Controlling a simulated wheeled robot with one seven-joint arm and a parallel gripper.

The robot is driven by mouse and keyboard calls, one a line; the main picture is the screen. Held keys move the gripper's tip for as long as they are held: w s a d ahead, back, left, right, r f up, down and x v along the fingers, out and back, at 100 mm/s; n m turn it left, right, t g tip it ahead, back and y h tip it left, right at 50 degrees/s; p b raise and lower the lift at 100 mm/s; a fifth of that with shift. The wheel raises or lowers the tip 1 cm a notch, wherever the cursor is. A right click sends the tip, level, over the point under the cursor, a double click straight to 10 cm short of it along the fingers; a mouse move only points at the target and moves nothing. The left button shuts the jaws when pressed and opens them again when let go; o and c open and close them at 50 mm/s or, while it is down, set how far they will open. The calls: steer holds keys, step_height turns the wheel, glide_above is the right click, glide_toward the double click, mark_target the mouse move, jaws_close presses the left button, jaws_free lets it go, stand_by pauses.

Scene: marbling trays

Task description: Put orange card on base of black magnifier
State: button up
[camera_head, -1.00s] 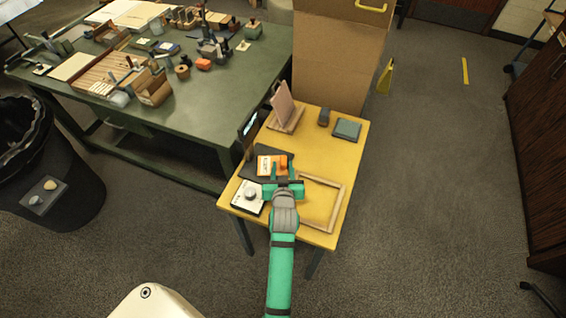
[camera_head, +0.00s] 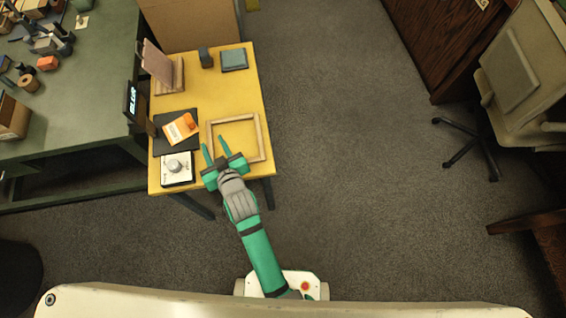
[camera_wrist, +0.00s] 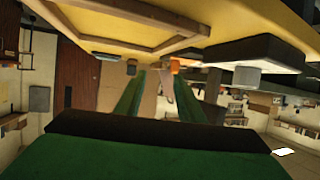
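The orange and white card (camera_head: 181,128) lies slightly turned on the dark flat base (camera_head: 162,145) of the black magnifier, on the yellow table. The magnifier's upright black head with a lit screen (camera_head: 131,102) stands at the left table edge. My gripper (camera_head: 214,145) is open and empty at the table's front, right of the card and apart from it. In the wrist view, the two green fingers are spread (camera_wrist: 160,85), and a patch of the orange card (camera_wrist: 188,64) shows beyond them; the base is hard to tell there.
A white box with a round knob (camera_head: 177,180) sits front left, close to my gripper. A pink panel on a wooden stand (camera_head: 158,62), a small dark block (camera_head: 206,57) and a grey-green box (camera_head: 234,60) are behind.

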steer(key=shift+m+t+h, duration=0.5)
steer(key=shift+m+h, duration=0.2)
steer(key=s+d, duration=0.1)
steer(key=d, duration=0.1)
steer(key=s+d+f, duration=0.1)
steer(key=s+d, duration=0.2)
steer(key=d, duration=0.2)
steer(key=shift+s+d+f, duration=0.1)
steer(key=shift+s+f, duration=0.1)
steer(key=shift+f, duration=0.1)
steer(key=s+d+r+m+t+h, duration=0.1)
steer(key=s+d+r, duration=0.3)
steer(key=s+d, duration=0.4)
steer(key=s+d+r+m+t+h, duration=0.1)
steer(key=s+d+r+m+h, duration=0.2)
steer(key=s+d, duration=0.5)
steer(key=s+r+h, duration=0.1)
steer(key=s, duration=0.4)
steer(key=shift+s+r+m+t+h, duration=0.2)
steer(key=shift+r+m+t+h, duration=0.1)
steer(key=shift+m+t, duration=0.1)
